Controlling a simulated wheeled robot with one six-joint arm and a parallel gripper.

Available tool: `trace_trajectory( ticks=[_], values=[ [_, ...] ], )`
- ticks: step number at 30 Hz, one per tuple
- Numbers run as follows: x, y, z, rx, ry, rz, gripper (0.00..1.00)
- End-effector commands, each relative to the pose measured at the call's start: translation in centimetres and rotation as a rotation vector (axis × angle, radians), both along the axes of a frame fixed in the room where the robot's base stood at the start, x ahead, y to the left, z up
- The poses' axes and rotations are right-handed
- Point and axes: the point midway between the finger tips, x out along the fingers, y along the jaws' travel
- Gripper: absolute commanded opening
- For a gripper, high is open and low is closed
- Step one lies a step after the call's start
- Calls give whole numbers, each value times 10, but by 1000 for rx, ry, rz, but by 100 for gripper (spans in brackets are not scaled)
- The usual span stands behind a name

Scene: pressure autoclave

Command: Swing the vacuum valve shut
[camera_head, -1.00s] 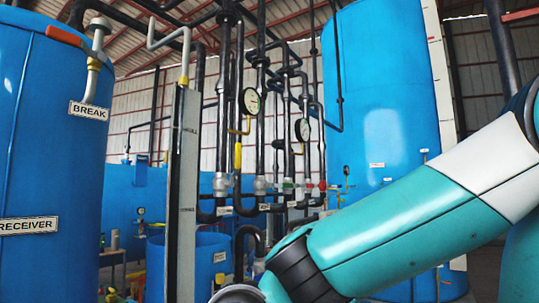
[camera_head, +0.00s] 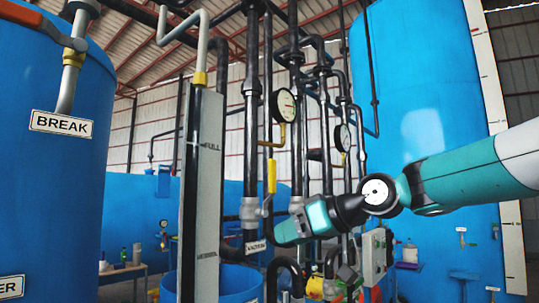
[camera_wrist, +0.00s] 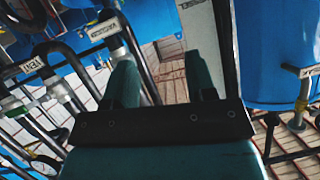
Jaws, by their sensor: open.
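The vacuum valve (camera_head: 250,211) sits on a black vertical pipe, with the VACUUM label (camera_head: 257,247) below it. Its yellow lever (camera_head: 271,177) stands upright beside the pipe. My gripper (camera_head: 279,233) is just right of and below the lever in the head view, with no contact visible. In the wrist view my gripper (camera_wrist: 165,82) has its two green fingers apart with nothing between them. A label that looks like the VACUUM one (camera_wrist: 100,32) shows upside down beyond the left finger; I cannot make out the yellow lever there.
The receiver tank (camera_head: 45,180) with the BREAK label (camera_head: 61,123) and an orange-handled valve (camera_head: 43,22) stands at left. A tall gauge board (camera_head: 207,180) is left of the valve. Pressure gauges (camera_head: 284,105) and crowded pipes are above and behind my gripper. A large blue tank (camera_head: 425,90) is at right.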

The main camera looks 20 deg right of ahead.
Motion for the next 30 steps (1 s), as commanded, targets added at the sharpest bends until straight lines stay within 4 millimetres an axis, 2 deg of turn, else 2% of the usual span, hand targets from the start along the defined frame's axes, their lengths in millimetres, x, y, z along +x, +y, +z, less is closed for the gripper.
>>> trace_trajectory(
  ticks=[1,3,6,9,13,17,30],
  values=[
    [25,-25,42,30,-96,-30,51],
    [47,-52,82,65,-215,-50,51],
    [62,-80,121,93,-339,-66,51],
    [68,-96,142,109,-409,-71,51],
    [76,-96,151,116,-438,-69,51],
    [91,-83,152,116,-436,-66,51],
    [172,-24,154,113,-434,-67,51]
  ],
)
